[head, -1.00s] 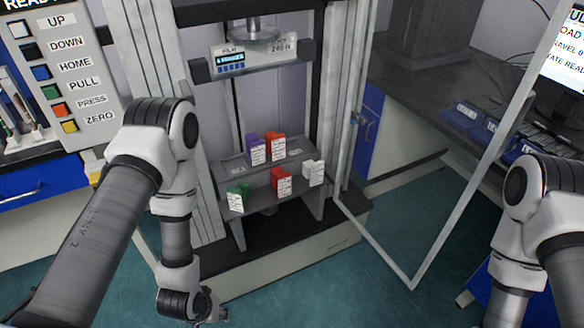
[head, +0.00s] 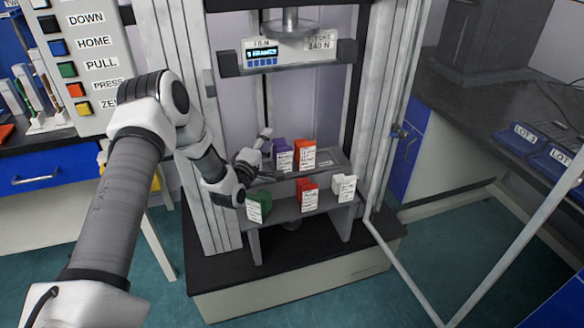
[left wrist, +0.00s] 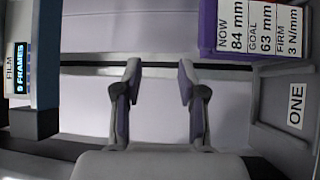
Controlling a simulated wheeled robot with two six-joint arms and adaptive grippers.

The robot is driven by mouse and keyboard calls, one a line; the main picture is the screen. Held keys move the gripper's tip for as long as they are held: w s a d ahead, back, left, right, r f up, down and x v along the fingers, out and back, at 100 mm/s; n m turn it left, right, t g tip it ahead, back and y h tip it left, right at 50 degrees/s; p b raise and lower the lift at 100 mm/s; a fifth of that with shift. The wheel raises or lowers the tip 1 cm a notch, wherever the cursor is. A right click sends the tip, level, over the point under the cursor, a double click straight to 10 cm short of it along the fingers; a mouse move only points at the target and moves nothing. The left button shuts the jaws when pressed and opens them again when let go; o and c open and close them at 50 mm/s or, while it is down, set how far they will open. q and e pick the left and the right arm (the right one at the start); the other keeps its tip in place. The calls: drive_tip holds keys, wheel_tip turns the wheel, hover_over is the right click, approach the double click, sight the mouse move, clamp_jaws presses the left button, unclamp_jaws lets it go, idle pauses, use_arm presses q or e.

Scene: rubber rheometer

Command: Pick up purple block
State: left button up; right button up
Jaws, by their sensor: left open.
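The purple block (head: 280,146) stands on the upper shelf of the rack, with a white label on its front. In the left wrist view the purple block (left wrist: 207,28) is at the upper right, its label reading 84 mm now and 63 mm goal. My left gripper (head: 266,156) is at the left end of the upper shelf, close to the block, and partly overlaps it in the head view. In the left wrist view its two fingers (left wrist: 160,75) are apart with nothing between them; the block lies off to their right. My right gripper is not in view.
An orange-red block (head: 304,153) stands close right of the purple one. The lower shelf holds green (head: 262,203), red (head: 307,195) and white (head: 344,188) blocks. The machine's crosshead (head: 290,57) hangs above; its frame posts and open door (head: 400,270) flank the rack.

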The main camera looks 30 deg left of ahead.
sight(277, 144)
use_arm(q)
drive_tip(key=f, duration=0.6)
drive_tip(key=shift+s+d+f+b, duration=0.15)
drive_tip(key=shift+s+f+b, duration=0.05)
drive_tip(key=shift+f+b, duration=0.2)
drive_tip(key=shift+x, duration=0.85)
drive_tip(key=x, duration=0.6)
clamp_jaws()
drive_tip(key=shift+r, duration=0.1)
